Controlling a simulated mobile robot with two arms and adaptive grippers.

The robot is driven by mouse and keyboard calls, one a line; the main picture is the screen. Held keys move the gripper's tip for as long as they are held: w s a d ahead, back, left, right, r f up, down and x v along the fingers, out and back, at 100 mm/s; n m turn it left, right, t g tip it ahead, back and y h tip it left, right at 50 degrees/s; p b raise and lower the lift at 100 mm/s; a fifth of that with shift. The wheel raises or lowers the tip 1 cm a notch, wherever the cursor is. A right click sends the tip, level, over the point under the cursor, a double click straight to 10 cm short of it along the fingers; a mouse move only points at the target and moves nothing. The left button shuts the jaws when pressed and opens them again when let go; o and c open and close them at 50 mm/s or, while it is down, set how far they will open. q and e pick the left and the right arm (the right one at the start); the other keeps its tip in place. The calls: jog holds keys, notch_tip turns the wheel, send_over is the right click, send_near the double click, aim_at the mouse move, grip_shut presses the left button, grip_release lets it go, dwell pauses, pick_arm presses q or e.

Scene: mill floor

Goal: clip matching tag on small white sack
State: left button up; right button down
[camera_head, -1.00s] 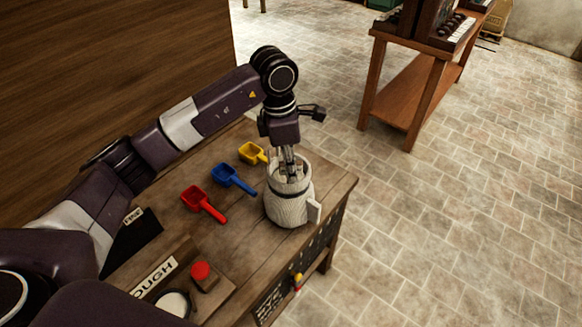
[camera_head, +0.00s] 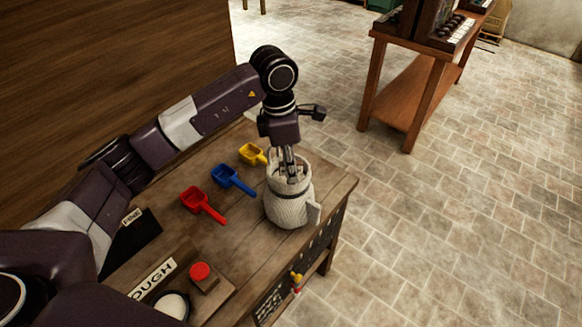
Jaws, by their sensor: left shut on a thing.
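The small white sack (camera_head: 288,209) stands upright on the wooden bench near its right edge. A pale tag (camera_head: 314,212) sticks out at the sack's lower right side; its marking is too small to read. My left gripper (camera_head: 289,170) points down into the sack's open top. It is shut on the sack at the rim, though the fingertips are partly hidden there. My right gripper is not in view.
Yellow (camera_head: 252,153), blue (camera_head: 232,179) and red (camera_head: 203,204) scoops lie left of the sack. A red-topped block (camera_head: 202,275) and a label ending in "OUGH" (camera_head: 153,279) are nearer. Small coloured pieces (camera_head: 296,281) hang at the bench front.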

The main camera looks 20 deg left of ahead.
pick_arm(q)
jog(key=shift+f, duration=0.15)
jog(key=shift+f+b, duration=1.8)
jog(key=o, duration=1)
jog(key=shift+r, duration=0.1)
jog(key=r, duration=0.4)
jog(key=a+r, duration=0.1)
jog(key=r, duration=0.6)
jog(key=shift+s+a+r, duration=0.15)
jog(key=shift+s+r, duration=0.15)
jog(key=shift+r, duration=0.1)
